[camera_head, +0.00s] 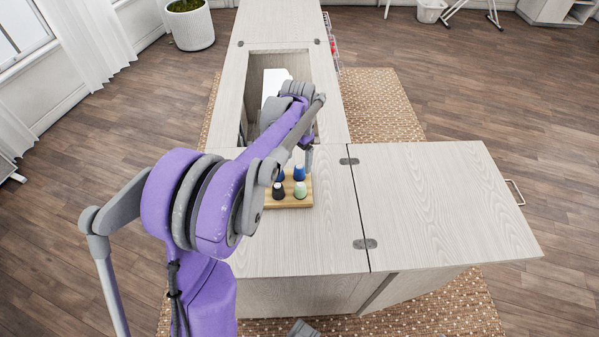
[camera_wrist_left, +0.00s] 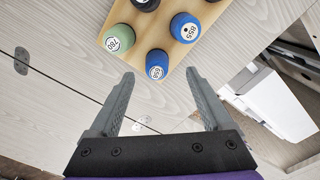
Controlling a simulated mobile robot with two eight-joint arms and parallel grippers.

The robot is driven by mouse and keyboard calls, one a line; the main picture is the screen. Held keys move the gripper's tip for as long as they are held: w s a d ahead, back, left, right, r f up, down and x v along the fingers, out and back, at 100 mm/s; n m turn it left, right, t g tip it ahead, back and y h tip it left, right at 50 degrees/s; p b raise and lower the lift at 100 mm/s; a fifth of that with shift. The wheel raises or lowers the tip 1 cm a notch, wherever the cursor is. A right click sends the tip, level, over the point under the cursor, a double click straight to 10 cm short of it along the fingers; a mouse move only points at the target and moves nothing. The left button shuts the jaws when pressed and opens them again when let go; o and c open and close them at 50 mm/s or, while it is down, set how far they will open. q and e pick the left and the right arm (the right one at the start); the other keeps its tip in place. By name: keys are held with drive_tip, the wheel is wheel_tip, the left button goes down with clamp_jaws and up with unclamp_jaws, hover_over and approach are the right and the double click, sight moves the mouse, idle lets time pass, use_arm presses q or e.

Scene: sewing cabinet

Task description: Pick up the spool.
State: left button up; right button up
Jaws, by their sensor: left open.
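Several spools stand on a small wooden board (camera_head: 290,203) on the cabinet top: a blue one (camera_head: 299,173), another blue one partly behind my arm, a black one (camera_head: 278,191) and a pale green one (camera_head: 300,190). In the left wrist view the smaller-looking blue spool (camera_wrist_left: 157,64), marked 650, shows between and just beyond my open left fingertips (camera_wrist_left: 159,76). A blue spool marked 805 (camera_wrist_left: 185,27) and the green spool (camera_wrist_left: 118,39) lie farther off. My left gripper (camera_head: 308,157) is empty, over the board's far side in the head view. My right gripper cannot be made out.
The cabinet has an open well (camera_head: 244,110) with a white machine (camera_head: 272,82) inside, beyond the board. A hinged leaf (camera_head: 440,205) extends right and is bare. The near cabinet top (camera_head: 300,250) is clear.

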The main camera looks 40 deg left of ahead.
sight(299, 168)
use_arm(q)
drive_tip(key=f, duration=0.4)
drive_tip(key=shift+s+d+f, duration=0.1)
drive_tip(key=shift+d+f, duration=0.1)
drive_tip(key=shift+f, duration=0.2)
clamp_jaws()
